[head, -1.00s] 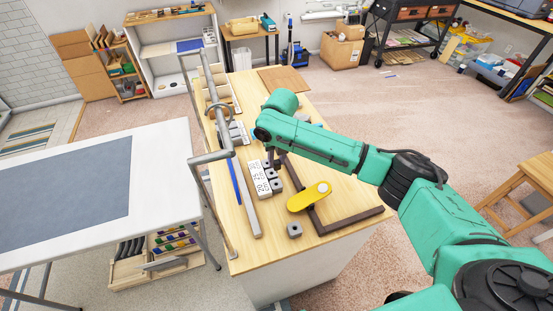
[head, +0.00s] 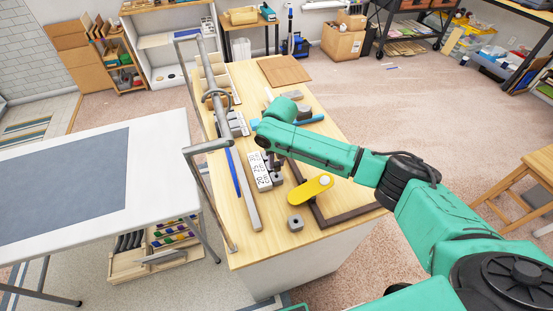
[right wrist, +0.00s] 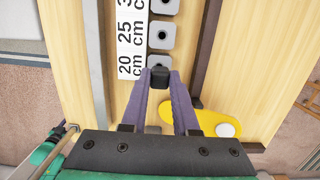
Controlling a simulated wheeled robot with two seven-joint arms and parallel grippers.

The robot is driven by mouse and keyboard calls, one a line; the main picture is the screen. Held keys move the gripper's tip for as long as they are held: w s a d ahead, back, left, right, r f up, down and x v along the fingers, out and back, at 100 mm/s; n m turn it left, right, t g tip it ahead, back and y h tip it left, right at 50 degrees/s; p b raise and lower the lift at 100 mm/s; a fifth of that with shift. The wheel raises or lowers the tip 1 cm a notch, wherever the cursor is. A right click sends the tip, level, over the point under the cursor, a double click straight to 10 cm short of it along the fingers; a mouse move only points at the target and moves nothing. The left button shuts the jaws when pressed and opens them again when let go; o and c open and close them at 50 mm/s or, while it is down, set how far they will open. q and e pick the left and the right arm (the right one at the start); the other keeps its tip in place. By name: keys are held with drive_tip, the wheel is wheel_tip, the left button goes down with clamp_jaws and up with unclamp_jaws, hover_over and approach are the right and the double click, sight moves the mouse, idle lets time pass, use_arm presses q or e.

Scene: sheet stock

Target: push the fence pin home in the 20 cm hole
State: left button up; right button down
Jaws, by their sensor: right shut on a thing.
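A row of grey blocks with dark holes stands on the wooden bench beside a white label strip (head: 262,171). In the right wrist view the strip (right wrist: 131,40) reads 20 cm and 25 cm, and the 25 cm block (right wrist: 161,36) shows its open hole. My right gripper (right wrist: 160,80) points down over the row, its purple fingers shut on the black-headed fence pin (right wrist: 160,75). My left gripper is out of view.
A yellow piece with a white knob (head: 311,190) lies right of the row, by a brown angled bar (head: 350,214). A long grey bar (head: 246,198) and a blue strip lie left of the row.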

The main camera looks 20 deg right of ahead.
drive_tip(key=shift+f, duration=0.2)
idle(0.4)
drive_tip(key=shift+r+p, duration=0.1)
drive_tip(key=shift+p, duration=0.2)
idle(0.4)
drive_tip(key=shift+f, duration=0.3)
drive_tip(key=shift+f, duration=0.45)
drive_tip(key=shift+f, duration=0.25)
idle(0.9)
drive_tip(key=shift+f, duration=0.3)
